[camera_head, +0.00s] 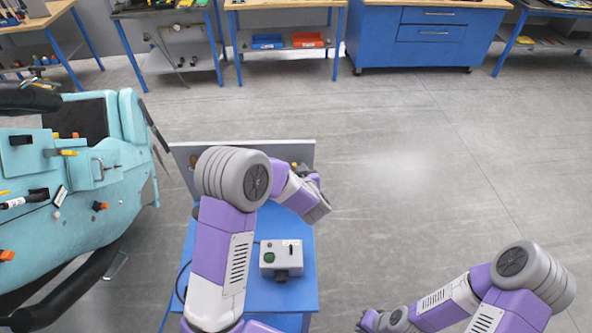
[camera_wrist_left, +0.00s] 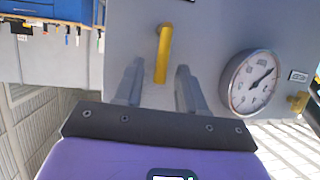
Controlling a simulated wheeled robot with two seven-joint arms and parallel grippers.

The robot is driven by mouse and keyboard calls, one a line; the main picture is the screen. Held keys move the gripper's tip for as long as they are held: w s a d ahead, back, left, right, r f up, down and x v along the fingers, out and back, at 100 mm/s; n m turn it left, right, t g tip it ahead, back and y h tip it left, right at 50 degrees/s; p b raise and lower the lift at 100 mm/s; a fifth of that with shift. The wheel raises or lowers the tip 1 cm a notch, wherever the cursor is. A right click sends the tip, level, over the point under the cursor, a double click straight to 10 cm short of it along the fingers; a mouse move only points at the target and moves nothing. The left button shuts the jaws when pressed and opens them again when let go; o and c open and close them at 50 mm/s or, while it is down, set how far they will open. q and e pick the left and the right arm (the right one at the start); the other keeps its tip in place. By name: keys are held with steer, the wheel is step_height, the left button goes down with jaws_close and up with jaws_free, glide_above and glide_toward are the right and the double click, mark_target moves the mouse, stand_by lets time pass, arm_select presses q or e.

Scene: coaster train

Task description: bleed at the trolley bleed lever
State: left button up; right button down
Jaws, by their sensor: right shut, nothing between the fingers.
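The yellow bleed lever (camera_wrist_left: 163,55) stands out from a grey panel in the left wrist view. My left gripper (camera_wrist_left: 160,66) is open, with one grey finger on each side of the lever. I cannot tell whether either finger touches it. In the head view my left arm reaches over the blue trolley (camera_head: 300,295) to its upright back panel (camera_head: 305,152), and the left gripper is mostly hidden by the arm. My right gripper (camera_head: 366,323) is low at the bottom edge of the head view, shut and empty, clear of the trolley.
A round gauge (camera_wrist_left: 252,82) sits right of the lever, with a brass fitting (camera_wrist_left: 298,102) beside it. A grey control box (camera_head: 281,258) stands on the trolley. A turquoise coaster car (camera_head: 110,205) is close on the left. Open floor (camera_head: 430,170) lies to the right.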

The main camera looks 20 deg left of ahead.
arm_select(q)
steer(key=shift+s+r, duration=0.1)
steer(key=v, duration=0.7)
steer(key=shift+s, duration=0.15)
steer(key=shift+d, duration=0.1)
stand_by(0.4)
